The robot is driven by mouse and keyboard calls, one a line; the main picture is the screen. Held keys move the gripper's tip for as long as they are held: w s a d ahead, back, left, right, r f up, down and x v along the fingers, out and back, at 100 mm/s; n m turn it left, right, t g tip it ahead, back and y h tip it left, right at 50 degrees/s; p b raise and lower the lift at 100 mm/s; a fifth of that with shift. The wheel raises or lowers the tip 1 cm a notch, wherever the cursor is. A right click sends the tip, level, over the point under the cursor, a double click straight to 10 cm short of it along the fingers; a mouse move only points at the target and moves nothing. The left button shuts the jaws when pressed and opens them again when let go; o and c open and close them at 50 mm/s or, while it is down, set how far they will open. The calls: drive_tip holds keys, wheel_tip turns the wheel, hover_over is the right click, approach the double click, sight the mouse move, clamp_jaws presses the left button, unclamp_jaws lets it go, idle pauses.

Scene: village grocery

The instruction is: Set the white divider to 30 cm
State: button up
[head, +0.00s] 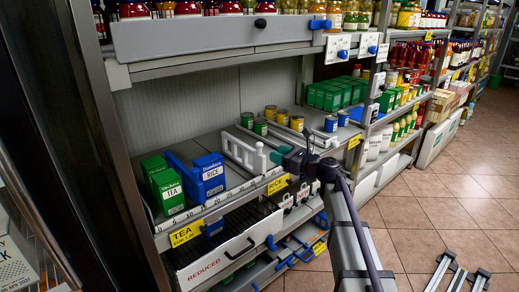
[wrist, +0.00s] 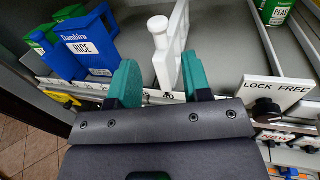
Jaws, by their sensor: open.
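The white divider (head: 240,152) stands upright on the middle shelf, right of the blue rice boxes. In the wrist view the divider (wrist: 178,45) has a white post with a rounded top (wrist: 158,36) at its front end. My gripper (head: 274,156) is at the shelf's front edge by that post. In the wrist view its green fingers (wrist: 160,80) are open, one on each side of the post's lower part; I cannot tell whether either touches it. The numbered scale (head: 211,203) runs along the shelf edge; the mark under the divider is partly hidden by my gripper.
Blue rice boxes (head: 208,176) and green tea boxes (head: 165,187) stand left of the divider. Several cans (head: 270,112) stand to its right. A LOCK FREE plate (wrist: 277,92) with a black knob (wrist: 266,110) is right of my gripper. The upper shelf front (head: 215,37) overhangs.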

sight(259, 147)
drive_tip(key=x, duration=0.8)
drive_tip(key=shift+w+a, duration=0.1)
drive_tip(key=shift+a, duration=0.1)
clamp_jaws()
